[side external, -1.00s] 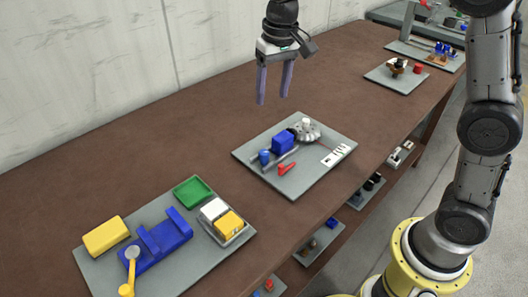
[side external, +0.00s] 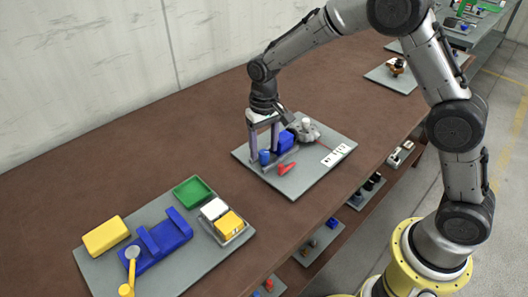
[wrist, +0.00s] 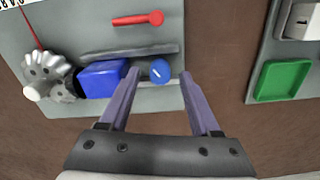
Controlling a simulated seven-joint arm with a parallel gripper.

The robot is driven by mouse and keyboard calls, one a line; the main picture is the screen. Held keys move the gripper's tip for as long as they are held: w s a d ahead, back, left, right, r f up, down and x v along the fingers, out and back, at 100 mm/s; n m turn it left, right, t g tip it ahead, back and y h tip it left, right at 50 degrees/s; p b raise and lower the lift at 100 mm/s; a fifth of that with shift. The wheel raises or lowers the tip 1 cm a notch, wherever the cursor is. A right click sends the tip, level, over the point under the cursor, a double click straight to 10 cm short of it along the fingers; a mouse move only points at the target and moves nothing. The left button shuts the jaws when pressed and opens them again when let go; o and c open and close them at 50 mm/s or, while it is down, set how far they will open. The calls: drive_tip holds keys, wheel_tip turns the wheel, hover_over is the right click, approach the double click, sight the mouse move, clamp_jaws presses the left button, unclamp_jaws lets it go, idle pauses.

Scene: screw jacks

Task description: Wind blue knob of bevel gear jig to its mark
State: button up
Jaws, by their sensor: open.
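The bevel gear jig stands on a grey board (side external: 300,186) in the middle of the table. Its blue knob (side external: 264,157) is at the left end, beside a blue block (side external: 286,141) and a grey bevel gear with a white hub (side external: 306,124). In the wrist view the blue knob (wrist: 160,71) carries a short white line. My gripper (wrist: 160,76) is open, its two fingers pointing down with one on each side of the knob. I cannot tell whether either finger touches it. The wrist view shows a red pointer (wrist: 31,27) and part of a white scale (wrist: 10,4).
A red handle (side external: 286,168) lies on the same board, and a thin grey wall (wrist: 130,53) runs close past the knob. A white marked card (side external: 336,155) is at the board's right. Another board with a blue cradle (side external: 158,243) and green tray (side external: 194,191) is front left.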

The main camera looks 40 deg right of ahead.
drive_tip(key=shift+f, duration=1.2)
clamp_jaws()
